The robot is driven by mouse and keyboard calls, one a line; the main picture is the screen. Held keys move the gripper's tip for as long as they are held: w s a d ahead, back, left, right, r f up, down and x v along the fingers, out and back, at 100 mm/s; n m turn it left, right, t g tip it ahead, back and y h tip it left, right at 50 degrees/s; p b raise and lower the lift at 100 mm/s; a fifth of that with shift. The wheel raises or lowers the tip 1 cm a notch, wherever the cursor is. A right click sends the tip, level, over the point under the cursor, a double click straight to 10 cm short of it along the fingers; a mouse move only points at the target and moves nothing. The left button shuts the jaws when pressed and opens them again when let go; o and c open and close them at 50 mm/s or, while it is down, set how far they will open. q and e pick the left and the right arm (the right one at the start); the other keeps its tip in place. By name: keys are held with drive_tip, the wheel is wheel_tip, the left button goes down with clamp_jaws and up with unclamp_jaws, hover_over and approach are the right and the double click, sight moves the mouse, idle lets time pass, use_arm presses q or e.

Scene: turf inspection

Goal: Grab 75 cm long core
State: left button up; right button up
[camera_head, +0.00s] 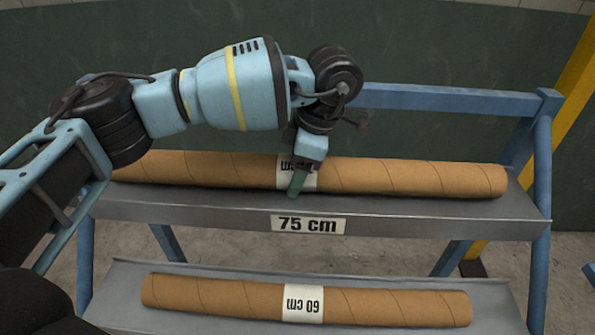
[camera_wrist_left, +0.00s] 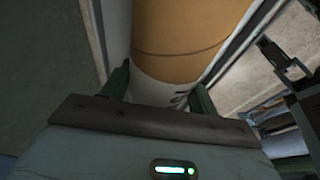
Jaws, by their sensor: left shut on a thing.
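The 75 cm core (camera_head: 410,177) is a long brown cardboard tube with a white label at its middle. It lies along the upper shelf (camera_head: 420,212), whose front plate reads "75 cm". My left gripper (camera_head: 300,180) comes down from above and is shut on the core at its label, hiding part of the print. In the left wrist view the core (camera_wrist_left: 185,35) runs between the two green fingers (camera_wrist_left: 160,88), with the white label between them. My right gripper is not in view.
A second brown core (camera_head: 390,305), labelled 60 cm, lies on the lower shelf (camera_head: 240,272). The blue rack frame (camera_head: 542,170) stands at the right, with a yellow post (camera_head: 575,75) behind it. A dark green wall (camera_head: 450,45) closes the back.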

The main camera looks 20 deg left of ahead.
use_arm(q)
drive_tip(key=shift+r, duration=0.15)
drive_tip(key=shift+r, duration=0.55)
drive_tip(key=shift+v, duration=1.15)
drive_tip(key=s+d, duration=0.1)
drive_tip(key=d, duration=0.4)
drive_tip(key=s+d+r+b, duration=0.1)
drive_tip(key=d, duration=0.4)
drive_tip(key=s+d+b, duration=0.1)
drive_tip(key=s+d, duration=0.1)
drive_tip(key=d, duration=0.3)
drive_tip(key=shift+r, duration=0.25)
